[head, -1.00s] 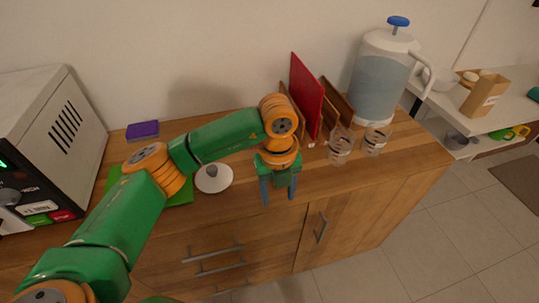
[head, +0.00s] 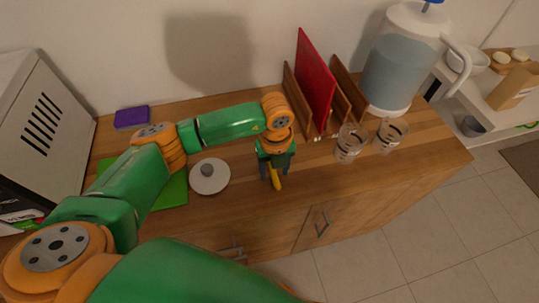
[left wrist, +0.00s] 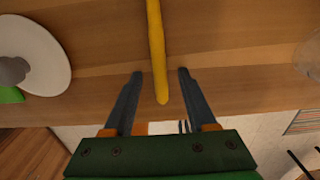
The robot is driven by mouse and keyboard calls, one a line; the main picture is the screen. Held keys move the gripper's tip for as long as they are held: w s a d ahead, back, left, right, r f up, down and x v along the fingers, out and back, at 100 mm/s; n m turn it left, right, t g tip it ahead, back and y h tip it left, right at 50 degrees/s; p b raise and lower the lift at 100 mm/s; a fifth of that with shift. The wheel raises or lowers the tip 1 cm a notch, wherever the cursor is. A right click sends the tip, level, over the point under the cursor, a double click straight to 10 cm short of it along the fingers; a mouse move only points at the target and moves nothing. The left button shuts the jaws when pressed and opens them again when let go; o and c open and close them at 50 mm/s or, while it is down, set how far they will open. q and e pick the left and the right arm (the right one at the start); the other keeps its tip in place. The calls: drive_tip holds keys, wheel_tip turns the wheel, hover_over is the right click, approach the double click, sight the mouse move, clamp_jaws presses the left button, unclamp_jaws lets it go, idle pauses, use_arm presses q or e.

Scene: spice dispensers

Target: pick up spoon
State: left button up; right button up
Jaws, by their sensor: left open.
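The yellow spoon handle (left wrist: 156,50) lies on the wooden counter in the left wrist view, running from the top edge down between my open fingers. The spoon's other end is out of that view. In the head view a short yellow piece of the spoon (head: 276,181) shows at the fingers, and the rest is hidden by my gripper. My left gripper (head: 273,173) is open and points down near the counter's front edge. In the left wrist view its fingertips (left wrist: 160,74) are on either side of the handle, with gaps on both sides. My right gripper is not in view.
A white lid (head: 210,177) lies left of the gripper by a green board (head: 172,192). Two glass cups (head: 350,143) and a rack with a red board (head: 315,80) stand to the right. A water jug (head: 392,70) is behind the cups.

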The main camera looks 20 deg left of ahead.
use_arm(q)
clamp_jaws()
drive_tip(key=shift+r, duration=0.1)
